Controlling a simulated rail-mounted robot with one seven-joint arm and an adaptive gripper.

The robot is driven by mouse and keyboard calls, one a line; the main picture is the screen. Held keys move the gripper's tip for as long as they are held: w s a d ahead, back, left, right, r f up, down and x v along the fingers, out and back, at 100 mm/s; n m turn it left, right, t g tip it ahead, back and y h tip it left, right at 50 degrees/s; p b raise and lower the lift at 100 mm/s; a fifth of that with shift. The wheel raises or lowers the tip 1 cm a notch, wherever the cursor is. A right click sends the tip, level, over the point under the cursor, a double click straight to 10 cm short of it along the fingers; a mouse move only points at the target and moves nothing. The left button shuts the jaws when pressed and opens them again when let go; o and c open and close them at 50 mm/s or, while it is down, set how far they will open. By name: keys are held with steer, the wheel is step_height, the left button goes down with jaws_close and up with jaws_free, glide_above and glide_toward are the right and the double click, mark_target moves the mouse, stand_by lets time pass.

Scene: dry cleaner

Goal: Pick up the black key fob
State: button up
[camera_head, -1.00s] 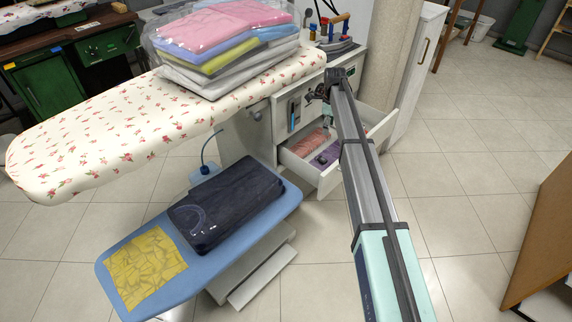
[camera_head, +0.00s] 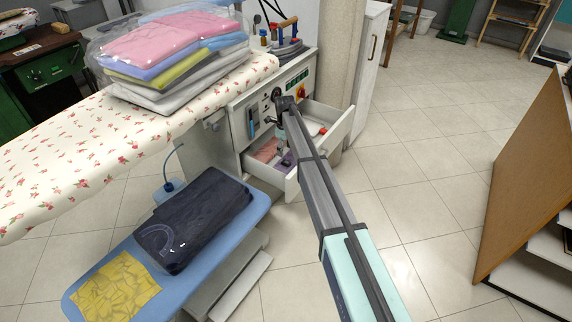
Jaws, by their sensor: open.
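A small dark item (camera_head: 288,160), likely the black key fob, lies at the front of the open white drawer (camera_head: 338,131). It is too small to make out clearly, and a purple thing shows beside it. My gripper (camera_head: 283,148) hangs down from my arm's end over the drawer, just above and beside the dark item. It is small in the view and partly hidden, and nothing shows held in it. My arm covers the middle of the drawer.
The drawer also holds a pink folded cloth (camera_head: 266,150) and a small red item (camera_head: 323,131). A floral ironing board (camera_head: 60,165) with bagged laundry (camera_head: 180,50) stands left. A lower blue board (camera_head: 190,262) carries dark bagged clothing (camera_head: 195,215).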

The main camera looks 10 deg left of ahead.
mark_target(285, 161)
steer(key=shift+w+a+f, duration=0.1)
steer(key=shift+w+f, duration=0.05)
steer(key=shift+f, duration=3.5)
steer(key=shift+c, duration=0.3)
steer(key=c, duration=1)
